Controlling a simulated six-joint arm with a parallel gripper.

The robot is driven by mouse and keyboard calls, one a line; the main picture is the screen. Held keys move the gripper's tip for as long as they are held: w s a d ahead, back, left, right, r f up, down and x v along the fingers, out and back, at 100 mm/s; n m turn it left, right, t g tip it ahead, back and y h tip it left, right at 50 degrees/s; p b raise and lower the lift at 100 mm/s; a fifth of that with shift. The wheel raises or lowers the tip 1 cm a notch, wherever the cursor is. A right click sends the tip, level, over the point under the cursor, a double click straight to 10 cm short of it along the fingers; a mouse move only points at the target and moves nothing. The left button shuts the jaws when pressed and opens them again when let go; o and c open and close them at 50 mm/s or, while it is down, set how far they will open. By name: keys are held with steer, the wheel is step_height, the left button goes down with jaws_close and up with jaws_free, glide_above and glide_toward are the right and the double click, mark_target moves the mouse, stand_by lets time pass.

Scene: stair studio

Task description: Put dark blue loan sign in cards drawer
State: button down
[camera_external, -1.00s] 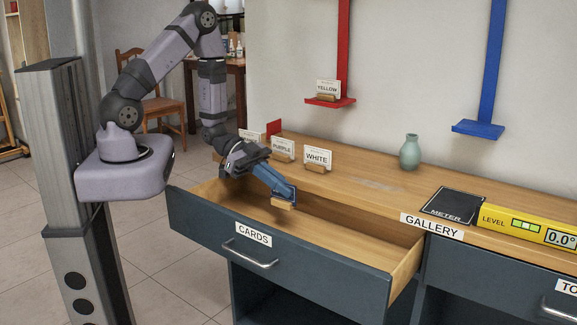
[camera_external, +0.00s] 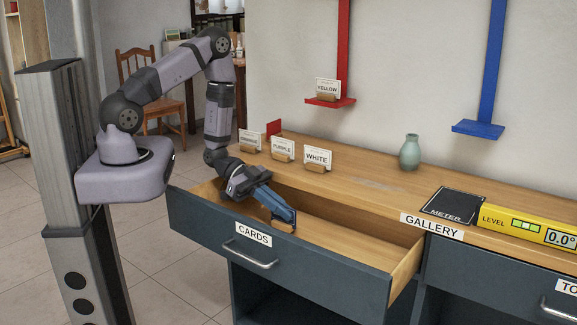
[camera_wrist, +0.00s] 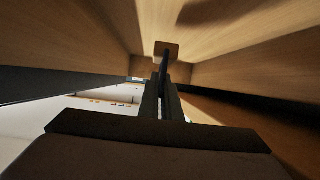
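The dark blue loan sign (camera_external: 284,226), a dark card on a small wooden foot, is inside the open cards drawer (camera_external: 330,238), foot downward and somewhat tilted. My gripper (camera_external: 281,211) reaches into the drawer and is shut on the card. The fingers cover much of the sign. In the wrist view my gripper (camera_wrist: 164,97) holds the card edge-on, with its wooden foot (camera_wrist: 167,48) beyond the fingertips at the drawer floor. I cannot tell whether the foot touches the floor.
White, purple and another card stand on the counter (camera_external: 370,188) behind the drawer, with a small red sign. A green vase (camera_external: 410,152), a meter pad (camera_external: 455,204) and a yellow level (camera_external: 530,228) are to the right. The drawer's right part is empty.

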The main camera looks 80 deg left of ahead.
mark_target(284, 221)
steer(key=shift+f, duration=1.75)
steer(key=shift+f, duration=0.15)
steer(key=c, duration=2)
jaws_free()
steer(key=shift+r, duration=0.25)
steer(key=shift+b+v, duration=0.3)
steer(key=shift+v, duration=3.4)
